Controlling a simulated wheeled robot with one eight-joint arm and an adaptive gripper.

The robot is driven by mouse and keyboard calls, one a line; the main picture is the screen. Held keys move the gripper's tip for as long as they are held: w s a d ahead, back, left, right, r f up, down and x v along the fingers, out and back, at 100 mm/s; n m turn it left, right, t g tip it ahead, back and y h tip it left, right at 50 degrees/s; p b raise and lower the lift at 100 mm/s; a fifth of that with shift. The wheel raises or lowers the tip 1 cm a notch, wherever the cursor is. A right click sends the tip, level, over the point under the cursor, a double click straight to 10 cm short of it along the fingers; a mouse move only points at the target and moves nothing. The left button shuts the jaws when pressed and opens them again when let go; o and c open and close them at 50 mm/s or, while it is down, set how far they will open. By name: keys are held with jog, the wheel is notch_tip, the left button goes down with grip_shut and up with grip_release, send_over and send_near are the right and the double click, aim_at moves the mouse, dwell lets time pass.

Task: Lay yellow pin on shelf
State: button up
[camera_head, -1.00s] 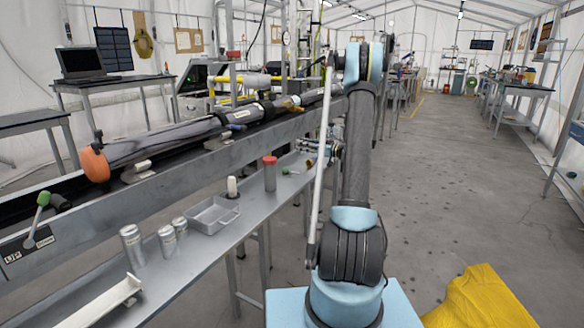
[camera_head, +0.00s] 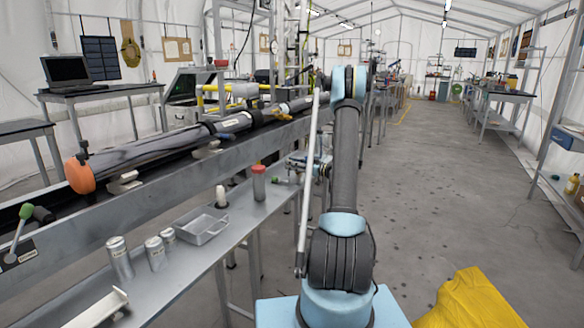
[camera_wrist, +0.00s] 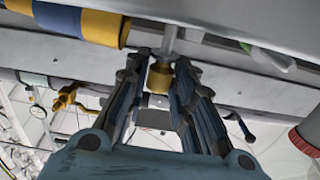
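The yellow pin (camera_wrist: 159,77) shows in the wrist view as a short brass-yellow cylinder with a grey shaft. My gripper (camera_wrist: 164,62) has its two dark fingers on either side of it, drawn in close, and appears shut on it. In the head view my gripper (camera_head: 305,162) is beyond the arm, beside the far part of the shelf, small and partly hidden. The pin cannot be told apart for sure there. The shelf (camera_head: 178,284) is a long grey metal ledge running from the lower left along the big rail.
On the shelf stand metal cans (camera_head: 120,258), a grey tray (camera_head: 202,228), a white-topped piece (camera_head: 221,196) and a red-capped cylinder (camera_head: 259,182). A striped yellow-blue tube (camera_wrist: 85,20) is near the gripper. The rail (camera_head: 130,195) runs behind.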

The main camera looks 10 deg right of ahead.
jog(key=o, duration=0.3)
jog(key=v, duration=1.2)
jog(key=s+a+r+m+g+h, duration=0.2)
jog(key=s+a+r+g+h, duration=0.15)
jog(key=s+a, duration=0.55)
jog(key=s+a+r+m+g+h, duration=0.25)
jog(key=s+a+r, duration=0.3)
jog(key=s, duration=0.45)
jog(key=s+d+f+m+h, duration=0.1)
jog(key=s+f+m+h, duration=0.1)
jog(key=s, duration=0.8)
jog(key=s+d+f+m+g+h, duration=0.1)
jog(key=s+d+f+h, duration=0.1)
jog(key=s, duration=0.8)
jog(key=s+d+f+m+g+h, duration=0.1)
jog(key=s+f+h, duration=0.3)
jog(key=s, duration=0.6)
jog(key=shift+s+d+f+m+h, duration=0.15)
jog(key=shift+f+m, duration=0.2)
jog(key=shift+m, duration=0.1)
jog(key=shift+s+d+f+m+h, duration=0.1)
jog(key=shift+d+f+m+h, duration=0.05)
jog(key=shift+f+m, duration=0.25)
